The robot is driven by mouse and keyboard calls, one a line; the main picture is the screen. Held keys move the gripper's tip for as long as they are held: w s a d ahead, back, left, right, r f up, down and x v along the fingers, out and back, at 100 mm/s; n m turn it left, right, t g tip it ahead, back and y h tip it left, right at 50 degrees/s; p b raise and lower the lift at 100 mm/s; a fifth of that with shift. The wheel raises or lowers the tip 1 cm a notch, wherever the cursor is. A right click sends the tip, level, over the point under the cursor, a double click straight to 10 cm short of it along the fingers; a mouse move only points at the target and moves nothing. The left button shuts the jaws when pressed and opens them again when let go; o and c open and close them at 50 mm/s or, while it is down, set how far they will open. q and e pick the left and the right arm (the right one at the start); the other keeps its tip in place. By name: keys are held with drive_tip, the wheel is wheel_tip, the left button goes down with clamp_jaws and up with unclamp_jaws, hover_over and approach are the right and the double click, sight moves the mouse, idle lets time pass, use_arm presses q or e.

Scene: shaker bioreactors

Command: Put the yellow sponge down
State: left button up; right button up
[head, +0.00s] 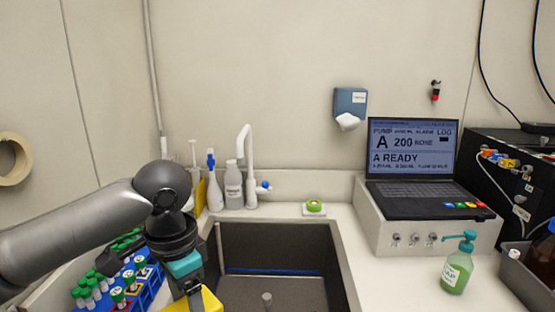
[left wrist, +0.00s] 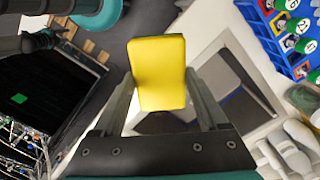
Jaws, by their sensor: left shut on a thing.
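My left gripper (head: 196,292) is at the bottom of the head view, near the left edge of the sink. It is shut on the yellow sponge (head: 211,299), which is cut off by the frame's lower edge. In the left wrist view the sponge (left wrist: 158,72) sits between the two fingers of the gripper (left wrist: 160,100) and sticks out past them. The sink lies behind the sponge in that view. I cannot tell how high the sponge is above the counter. My right gripper does not show in the head view.
The dark sink (head: 270,238) is in the middle. A blue rack of green-capped tubes (head: 150,285) stands left of it. Bottles (head: 233,185) and a white tap (head: 244,150) stand behind. A green soap bottle (head: 457,268) and laptop (head: 412,160) are right. Green tape (head: 314,206) lies behind the sink.

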use_arm(q)
drive_tip(key=s+f+n, duration=0.1)
drive_tip(key=n, duration=0.1)
drive_tip(key=s+f+n+b, duration=0.1)
drive_tip(key=s+n, duration=0.1)
drive_tip(key=n, duration=0.1)
drive_tip(key=s+a+f+n+b, duration=0.1)
drive_tip(key=n, duration=0.1)
drive_tip(key=shift+s+f+n, duration=0.3)
drive_tip(key=shift+s, duration=0.1)
drive_tip(key=shift+s+f+n, duration=0.25)
drive_tip(key=shift+s+n, duration=0.3)
drive_tip(key=shift+n, duration=0.25)
drive_tip(key=shift+w+d, duration=0.1)
drive_tip(key=shift+d, duration=0.05)
idle(0.5)
